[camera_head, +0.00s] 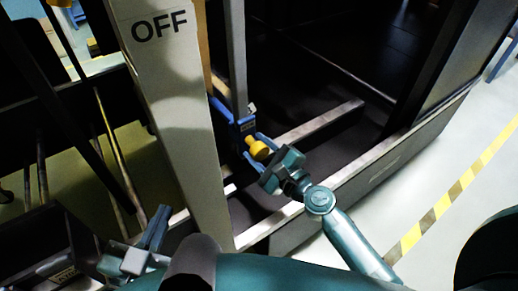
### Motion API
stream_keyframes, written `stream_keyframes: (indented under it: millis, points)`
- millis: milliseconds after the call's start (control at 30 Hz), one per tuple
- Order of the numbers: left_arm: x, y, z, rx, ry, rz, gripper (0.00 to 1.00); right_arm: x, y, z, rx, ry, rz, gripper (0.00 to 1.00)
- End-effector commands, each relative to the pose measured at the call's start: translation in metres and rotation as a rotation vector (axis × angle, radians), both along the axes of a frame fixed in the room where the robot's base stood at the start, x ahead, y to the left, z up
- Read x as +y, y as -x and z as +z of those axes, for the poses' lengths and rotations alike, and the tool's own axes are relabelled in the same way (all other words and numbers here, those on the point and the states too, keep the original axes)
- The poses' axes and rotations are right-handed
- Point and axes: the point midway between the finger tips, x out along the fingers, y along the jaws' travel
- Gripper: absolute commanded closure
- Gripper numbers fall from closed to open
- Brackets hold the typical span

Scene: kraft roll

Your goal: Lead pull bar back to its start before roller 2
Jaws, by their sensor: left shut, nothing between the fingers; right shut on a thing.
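My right gripper (259,152) is shut on a yellow knob (256,146). The knob sits on a blue block (240,122) at the lower end of a grey upright bar (235,60), near the middle of the head view. I cannot tell for sure which part is the pull bar. The gripper's fingers hide part of the knob. My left gripper (158,228) is shut and empty at the lower left, in front of the machine and apart from the knob. I cannot pick out roller 2.
A pale post marked OFF (170,110) stands between my two grippers. Metal rails (318,132) and a long low frame edge (375,165) run by my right arm. Thin rods (112,140) stand at left. Clear floor with a yellow-black stripe (450,200) lies at right.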

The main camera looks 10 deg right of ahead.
Motion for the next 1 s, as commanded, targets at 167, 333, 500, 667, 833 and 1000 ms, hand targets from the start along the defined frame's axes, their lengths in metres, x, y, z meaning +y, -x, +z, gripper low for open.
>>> stream_keyframes:
  millis: [167,333,500,667,833,1000]
  points:
    - [-0.001,0.0,0.0,0.0,0.001,-0.001,1.0,0.0,0.0,-0.001,0.001,0.001,0.001,0.94]
    - [-0.001,-0.001,0.006,-0.003,0.003,0.0,1.0,0.0,0.0,0.005,0.001,0.001,0.001,0.94]
    - [-0.001,-0.001,0.021,-0.002,0.002,-0.001,1.0,0.0,0.0,0.02,0.002,0.0,0.001,0.94]
    - [0.0,-0.001,0.031,-0.002,0.001,0.0,1.0,-0.001,0.0,0.032,0.002,0.0,0.001,0.94]
    - [0.0,-0.001,0.03,-0.002,0.0,0.0,1.0,-0.001,0.0,0.031,0.001,-0.001,0.001,0.94]
    - [0.0,-0.001,0.03,-0.001,-0.001,0.0,1.0,-0.001,0.0,0.03,0.001,-0.001,0.001,0.94]
